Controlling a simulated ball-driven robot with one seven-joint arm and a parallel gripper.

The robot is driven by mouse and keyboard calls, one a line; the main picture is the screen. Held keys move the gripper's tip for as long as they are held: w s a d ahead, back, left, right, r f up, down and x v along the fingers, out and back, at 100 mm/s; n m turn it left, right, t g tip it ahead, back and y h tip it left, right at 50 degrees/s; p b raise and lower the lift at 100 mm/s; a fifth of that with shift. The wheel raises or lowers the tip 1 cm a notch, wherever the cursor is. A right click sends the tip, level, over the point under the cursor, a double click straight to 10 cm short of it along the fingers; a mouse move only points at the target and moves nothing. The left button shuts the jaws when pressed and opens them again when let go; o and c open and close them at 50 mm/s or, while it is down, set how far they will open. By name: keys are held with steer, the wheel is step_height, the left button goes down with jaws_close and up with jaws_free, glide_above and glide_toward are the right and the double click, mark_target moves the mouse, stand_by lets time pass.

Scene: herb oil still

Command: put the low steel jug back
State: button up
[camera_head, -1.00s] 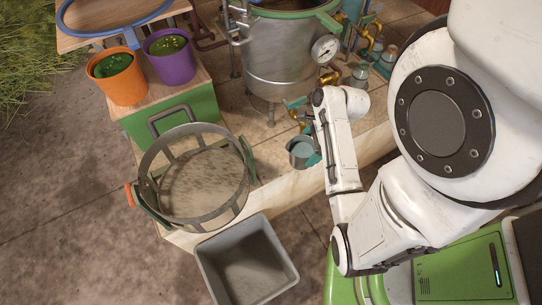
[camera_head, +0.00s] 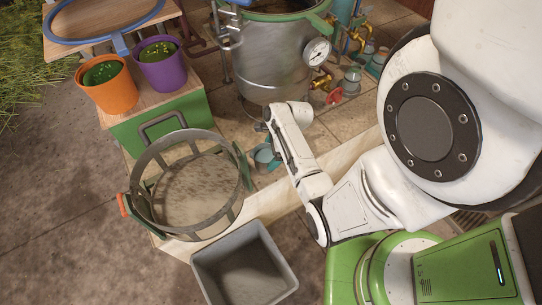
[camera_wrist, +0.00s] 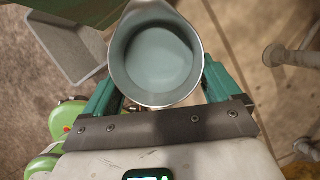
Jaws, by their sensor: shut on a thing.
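The low steel jug (camera_wrist: 155,50) is round with a pouring lip, and its mouth faces the wrist camera. Its inside looks smooth and grey-blue; I cannot tell whether it holds liquid. My gripper (camera_wrist: 160,78) is shut on the jug, with a teal finger on either side of it. In the head view the jug (camera_head: 264,158) shows only in part, beside the round basket. My gripper (camera_head: 262,148) there is mostly hidden by my own arm.
The metal basket (camera_head: 143,205) stands just left of the jug. A grey bin (camera_head: 214,266) is below it. The steel still (camera_head: 270,65) with its gauge (camera_head: 318,52) and brass valves stands behind. An orange pot (camera_head: 108,92) and a purple pot (camera_head: 162,70) stand at upper left.

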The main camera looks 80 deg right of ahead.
steer(key=shift+f, duration=0.75)
steer(key=shift+f, duration=0.1)
steer(key=o, duration=1.1)
steer(key=p+v, duration=0.1)
steer(key=v, duration=1.1)
